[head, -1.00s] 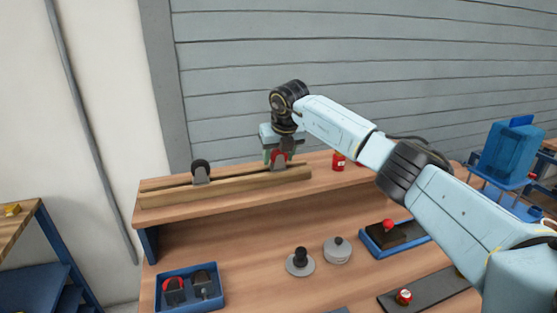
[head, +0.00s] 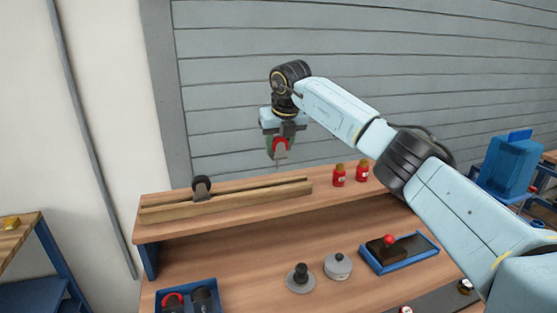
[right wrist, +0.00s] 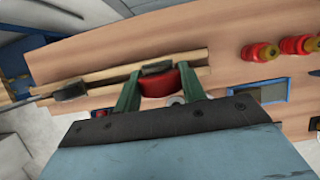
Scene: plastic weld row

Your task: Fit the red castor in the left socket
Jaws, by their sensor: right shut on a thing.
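My right gripper (head: 275,155) is shut on a red castor (head: 280,146), a red wheel with a grey fork, and holds it above the wooden rail (head: 240,193) on the upper shelf. In the right wrist view the red castor (right wrist: 160,82) sits between the green fingers. A black castor (head: 201,188) stands at the rail's left part. Another red castor (head: 173,303) lies in the blue tray (head: 214,285) at lower left, beside a dark castor (head: 205,297). I cannot make out the left socket. My left gripper is out of view.
Two red bottles (head: 339,175) (head: 362,170) stand right of the rail. On the lower bench are a grey disc with a black knob (head: 300,276), a round grey lidded piece (head: 338,266) and a blue tray with a red-knobbed block (head: 388,247). The lower bench front middle is clear.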

